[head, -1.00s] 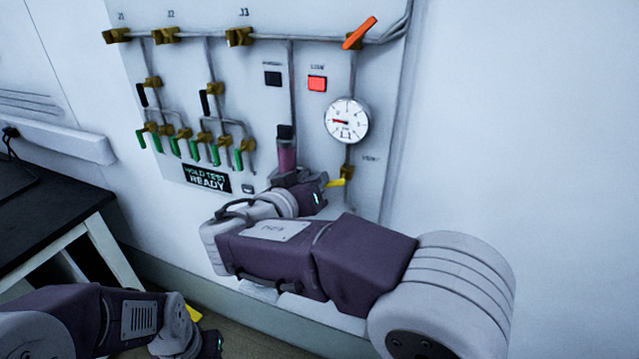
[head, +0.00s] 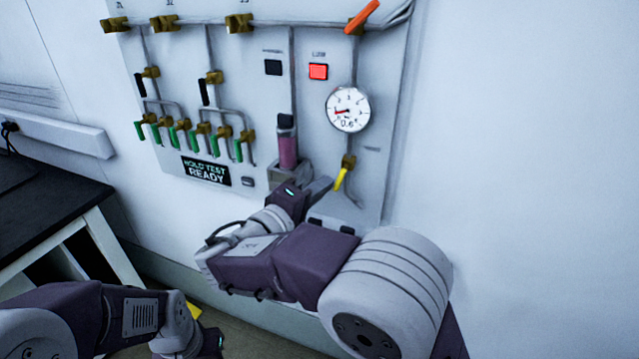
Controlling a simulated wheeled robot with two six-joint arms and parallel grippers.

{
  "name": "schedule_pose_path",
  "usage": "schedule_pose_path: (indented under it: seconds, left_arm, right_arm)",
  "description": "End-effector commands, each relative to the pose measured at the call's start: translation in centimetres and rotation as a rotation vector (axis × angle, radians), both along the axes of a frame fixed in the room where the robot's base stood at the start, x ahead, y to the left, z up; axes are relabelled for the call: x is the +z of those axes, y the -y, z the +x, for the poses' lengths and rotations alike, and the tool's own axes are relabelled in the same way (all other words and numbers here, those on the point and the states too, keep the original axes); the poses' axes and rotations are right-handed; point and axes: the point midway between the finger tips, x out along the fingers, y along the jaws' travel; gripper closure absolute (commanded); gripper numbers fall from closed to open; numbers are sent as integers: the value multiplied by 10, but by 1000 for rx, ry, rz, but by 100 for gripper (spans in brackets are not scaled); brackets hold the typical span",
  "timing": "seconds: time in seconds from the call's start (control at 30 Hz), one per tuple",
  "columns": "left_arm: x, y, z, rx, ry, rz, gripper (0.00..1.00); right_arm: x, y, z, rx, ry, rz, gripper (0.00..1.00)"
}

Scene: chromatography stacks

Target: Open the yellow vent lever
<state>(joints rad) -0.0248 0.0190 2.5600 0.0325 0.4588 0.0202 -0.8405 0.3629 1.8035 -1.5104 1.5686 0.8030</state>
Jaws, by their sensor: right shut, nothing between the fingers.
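The yellow vent lever (head: 340,180) sits on a brass valve (head: 348,161) below the round gauge. It slants steeply, its free end pointing down and a little left. My right gripper (head: 325,186) is shut and empty, its tip just left of the lever; I cannot tell whether they touch.
An orange lever (head: 362,17) is at the panel's top right. Several green levers (head: 188,138) and two black ones (head: 204,92) are on the left. A pink column (head: 288,150) stands near my right gripper. A sign (head: 206,171) reads "HOLD TEST READY". A dark table (head: 45,205) is at left.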

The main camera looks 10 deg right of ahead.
Motion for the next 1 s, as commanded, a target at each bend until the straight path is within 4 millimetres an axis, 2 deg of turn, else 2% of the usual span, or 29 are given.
schedule_pose_path:
  seconds: [0.4,1.0]
  left_arm:
    - [2,0,0,0,0,0,64]
    - [3,0,0,0,0,0,64]
  right_arm:
    - [-7,6,-3,-1,-109,-189,100]
    - [-8,7,-4,-2,-132,-228,100]
